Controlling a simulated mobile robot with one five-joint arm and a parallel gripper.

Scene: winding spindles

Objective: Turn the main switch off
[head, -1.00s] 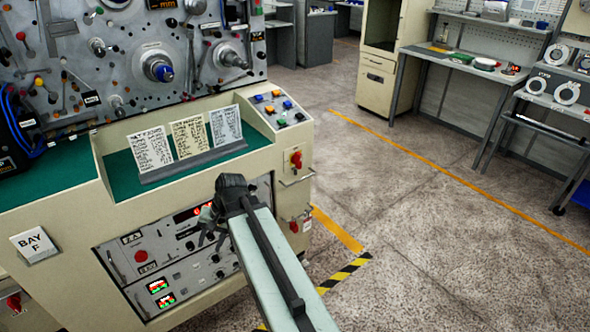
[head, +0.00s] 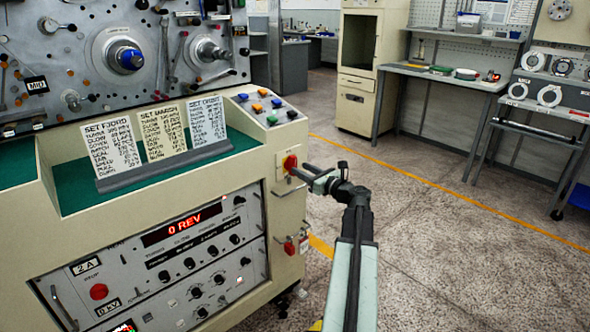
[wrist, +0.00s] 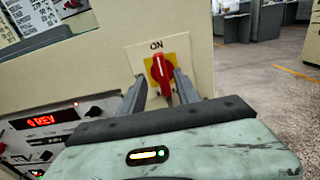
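The main switch is a red rotary knob (wrist: 162,68) on a yellow plate with a white surround, marked ON above. Its handle stands nearly upright in the wrist view. In the head view the red switch (head: 290,162) is on the right end of the cream cabinet front. My gripper (head: 302,172) is at the switch, reaching in from the right. In the wrist view my gripper (wrist: 159,76) is open, one finger on each side of the knob. I cannot tell whether the fingers touch it.
A second red switch (head: 289,248) sits lower on the same cabinet (head: 150,215). A bar handle projects just below the main switch. The control panel display (head: 182,224) reads 0 REV. The floor (head: 430,250) to the right is clear.

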